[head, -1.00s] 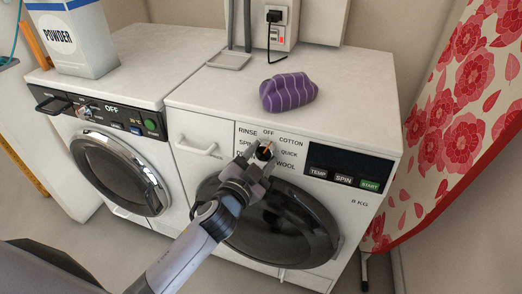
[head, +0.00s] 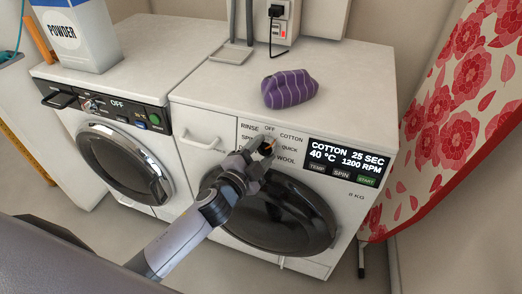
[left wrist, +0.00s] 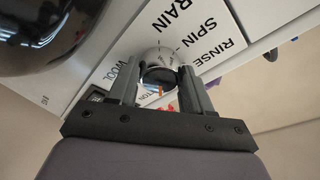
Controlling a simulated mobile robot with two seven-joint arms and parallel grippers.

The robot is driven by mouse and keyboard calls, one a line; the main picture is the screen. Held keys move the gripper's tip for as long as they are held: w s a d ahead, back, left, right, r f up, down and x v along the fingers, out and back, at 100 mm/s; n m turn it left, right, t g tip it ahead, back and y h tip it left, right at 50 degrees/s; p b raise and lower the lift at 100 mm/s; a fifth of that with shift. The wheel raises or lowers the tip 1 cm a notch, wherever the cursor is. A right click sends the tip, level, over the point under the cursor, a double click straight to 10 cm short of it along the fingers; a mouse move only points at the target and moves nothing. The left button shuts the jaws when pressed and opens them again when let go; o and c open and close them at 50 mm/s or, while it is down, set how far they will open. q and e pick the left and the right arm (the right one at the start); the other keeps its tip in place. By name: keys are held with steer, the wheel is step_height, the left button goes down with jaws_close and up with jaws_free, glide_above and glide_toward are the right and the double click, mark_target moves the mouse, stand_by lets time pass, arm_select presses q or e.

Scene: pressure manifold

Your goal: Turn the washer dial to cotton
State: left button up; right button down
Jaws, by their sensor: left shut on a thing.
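The washer (head: 346,209) is the white machine on the right in the head view. Its display (head: 347,158) is lit and reads COTTON, 25 SEC, 40 °C, 1200 RPM. The dial (left wrist: 160,62) is a round knob with printed labels around it, including RINSE, SPIN, DRAIN and WOOL in the left wrist view. My left gripper (head: 266,147) is at the dial, with its fingers (left wrist: 158,88) on either side of the knob, shut on it. In the head view the gripper partly covers the dial and some labels. My right gripper is not in view.
A purple striped pouch (head: 289,89) lies on the washer top. A second machine (head: 105,112) with a powder box (head: 77,35) on it stands at left. The round door (head: 283,218) is below the dial.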

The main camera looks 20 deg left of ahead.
arm_select(q)
steer(key=o, duration=1)
steer(key=shift+o, duration=0.2)
steer(key=v, duration=0.7)
steer(key=s+f+n+g+p, duration=0.2)
steer(key=s+n, duration=0.1)
steer(key=s, duration=0.3)
steer(key=s+a+f+n+g+y+p, duration=0.1)
steer(key=s+f+n+g+p, duration=0.1)
steer(key=s+f+n+p, duration=0.1)
steer(key=s+a+f+n+g+p, duration=0.1)
steer(key=s+f+n+g+p, duration=0.1)
steer(key=s+n, duration=0.3)
steer(key=s+p, duration=0.1)
steer(key=s, duration=0.2)
steer(key=shift+s+a+f, duration=0.25)
steer(key=shift+s, duration=0.1)
